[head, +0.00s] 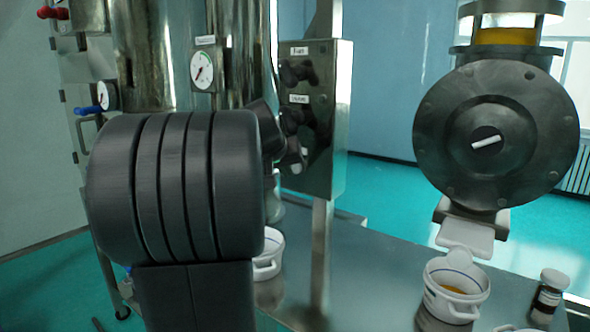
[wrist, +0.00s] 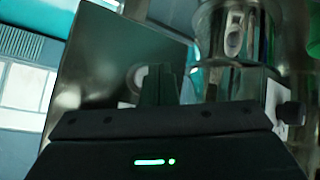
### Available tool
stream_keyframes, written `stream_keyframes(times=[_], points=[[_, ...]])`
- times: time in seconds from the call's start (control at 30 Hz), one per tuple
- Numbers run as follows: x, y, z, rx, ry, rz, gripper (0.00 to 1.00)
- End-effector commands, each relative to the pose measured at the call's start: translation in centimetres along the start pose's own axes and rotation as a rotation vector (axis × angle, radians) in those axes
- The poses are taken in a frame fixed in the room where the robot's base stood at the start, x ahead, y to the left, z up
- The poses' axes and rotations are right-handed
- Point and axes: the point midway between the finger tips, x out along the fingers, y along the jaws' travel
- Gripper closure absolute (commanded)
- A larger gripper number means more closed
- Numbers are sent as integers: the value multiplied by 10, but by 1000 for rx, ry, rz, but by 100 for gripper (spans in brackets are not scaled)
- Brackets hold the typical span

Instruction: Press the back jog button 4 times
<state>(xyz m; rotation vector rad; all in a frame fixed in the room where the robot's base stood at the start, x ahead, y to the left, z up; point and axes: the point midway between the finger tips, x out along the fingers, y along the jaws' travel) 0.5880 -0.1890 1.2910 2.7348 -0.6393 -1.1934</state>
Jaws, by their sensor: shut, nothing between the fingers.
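The steel control box (head: 322,165) stands on a post in the middle of the head view, its labelled front seen at an angle. Two white labels are on it, too small to read surely. Dark shapes below the labels blend together, so I cannot tell the back jog button from the others. My gripper (head: 292,150) is in front of the lower part of the box, partly hidden by my arm. In the wrist view my gripper (wrist: 160,86) is shut and empty, pointing toward a dark panel (wrist: 125,45). A pale round shape shows behind the fingers. I cannot tell whether they touch anything.
A steel vessel with a pressure gauge (head: 202,71) stands at left behind my arm. A large round dark flange (head: 497,137) is at right, above a white bucket (head: 456,288).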

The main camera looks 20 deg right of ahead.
Motion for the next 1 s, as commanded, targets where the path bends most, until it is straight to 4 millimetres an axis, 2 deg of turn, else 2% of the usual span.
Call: stream_keyframes(times=[1.0], points=[[8,6,-6,0,0,0,100]])
